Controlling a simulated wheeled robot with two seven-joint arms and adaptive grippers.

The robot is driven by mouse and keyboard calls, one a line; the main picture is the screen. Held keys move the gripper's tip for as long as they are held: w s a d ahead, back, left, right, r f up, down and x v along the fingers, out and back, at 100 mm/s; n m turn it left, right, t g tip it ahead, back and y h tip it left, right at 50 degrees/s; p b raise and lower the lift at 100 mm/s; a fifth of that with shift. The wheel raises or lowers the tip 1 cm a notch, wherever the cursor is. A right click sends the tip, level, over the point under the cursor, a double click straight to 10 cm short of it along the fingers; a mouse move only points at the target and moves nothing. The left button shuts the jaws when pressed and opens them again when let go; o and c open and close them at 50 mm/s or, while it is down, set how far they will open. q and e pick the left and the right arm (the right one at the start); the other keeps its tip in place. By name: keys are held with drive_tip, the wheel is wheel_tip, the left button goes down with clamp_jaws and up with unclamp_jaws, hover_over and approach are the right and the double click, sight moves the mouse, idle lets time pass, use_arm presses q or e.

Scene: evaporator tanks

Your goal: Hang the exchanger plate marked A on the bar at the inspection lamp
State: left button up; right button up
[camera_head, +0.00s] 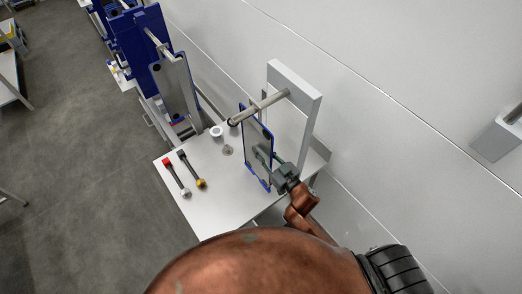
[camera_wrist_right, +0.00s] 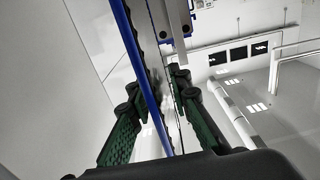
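A blue-edged exchanger plate (camera_head: 258,133) stands upright at the lamp frame, its top at the round bar (camera_head: 262,105). The bar crosses in front of or through its top; I cannot tell whether it bears the plate. No letter A is readable. My right gripper (camera_head: 270,164) is at the plate's lower right edge. In the right wrist view the plate's blue edge (camera_wrist_right: 147,85) runs between the green-padded fingers (camera_wrist_right: 157,85), with gaps on both sides, so the gripper looks open around it. The inspection lamp frame (camera_head: 312,100) is pale grey. My left gripper is out of view.
Another plate (camera_head: 174,85) hangs at the blue tank frame (camera_head: 138,40) to the left. On the white table (camera_head: 215,200) lie a red-ended tool (camera_head: 176,176), a black-and-brass tool (camera_head: 192,168) and a small white cup (camera_head: 216,132). A wall (camera_head: 400,100) stands right.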

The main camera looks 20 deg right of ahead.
drive_tip(key=shift+o, duration=0.5)
drive_tip(key=shift+f, duration=0.1)
drive_tip(key=v, duration=1.2)
